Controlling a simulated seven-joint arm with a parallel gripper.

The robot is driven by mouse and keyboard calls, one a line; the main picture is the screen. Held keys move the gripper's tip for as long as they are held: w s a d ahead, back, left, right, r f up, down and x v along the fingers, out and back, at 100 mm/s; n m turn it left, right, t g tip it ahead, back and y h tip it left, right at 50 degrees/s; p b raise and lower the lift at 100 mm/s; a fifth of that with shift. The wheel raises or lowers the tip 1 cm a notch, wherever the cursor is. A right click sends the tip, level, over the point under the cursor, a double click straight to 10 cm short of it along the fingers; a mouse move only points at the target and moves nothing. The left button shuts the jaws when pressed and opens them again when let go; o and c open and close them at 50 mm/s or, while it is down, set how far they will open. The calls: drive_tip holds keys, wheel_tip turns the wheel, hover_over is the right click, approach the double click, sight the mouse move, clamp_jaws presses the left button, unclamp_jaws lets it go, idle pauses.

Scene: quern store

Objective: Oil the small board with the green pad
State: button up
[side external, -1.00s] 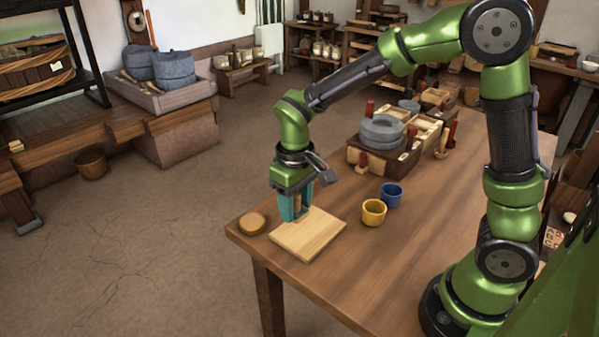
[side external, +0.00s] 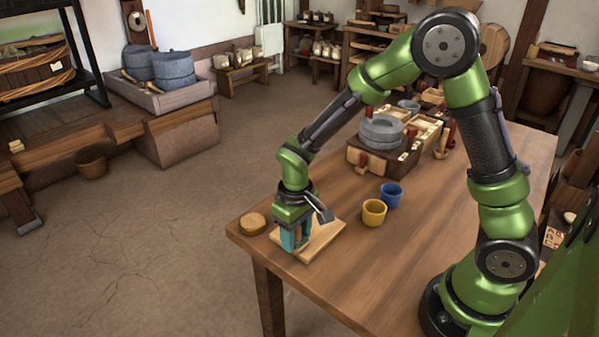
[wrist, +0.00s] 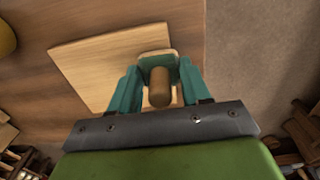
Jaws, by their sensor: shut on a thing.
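The small board (side external: 326,234) is a pale, square wooden board lying flat near the table's left corner. It also shows in the wrist view (wrist: 105,62). My gripper (side external: 295,245) has teal fingers pointing down over the board's left edge. In the wrist view my gripper (wrist: 158,88) is shut on the upright wooden handle of the green pad (wrist: 160,88). The pad's base has a pale top and a greenish side, and overlaps the board's edge. The underside is hidden, so I cannot tell whether it touches the board. No oil mark is clear.
A yellow cup (side external: 374,213) and a blue cup (side external: 391,195) stand right of the board. A round wooden piece (side external: 252,223) lies at its left. A stone quern (side external: 382,132) on a wooden base stands farther back. The table's middle right is clear.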

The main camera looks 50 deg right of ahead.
drive_tip(key=shift+d+r, duration=0.2)
drive_tip(key=shift+d, duration=1)
drive_tip(key=shift+d+r, duration=0.2)
drive_tip(key=shift+d, duration=0.95)
drive_tip(key=shift+d+r, duration=0.2)
drive_tip(key=shift+d, duration=3.65)
drive_tip(key=shift+w, duration=0.65)
drive_tip(key=shift+a, duration=6.3)
drive_tip(key=shift+w+a, duration=0.2)
drive_tip(key=shift+w, duration=0.45)
drive_tip(key=shift+d, duration=6.4)
drive_tip(key=shift+d+r, duration=0.15)
drive_tip(key=shift+d, duration=0.05)
drive_tip(key=shift+w, duration=0.1)
wheel_tip(320, 180, up, 6)
drive_tip(key=shift+a+r, duration=0.1)
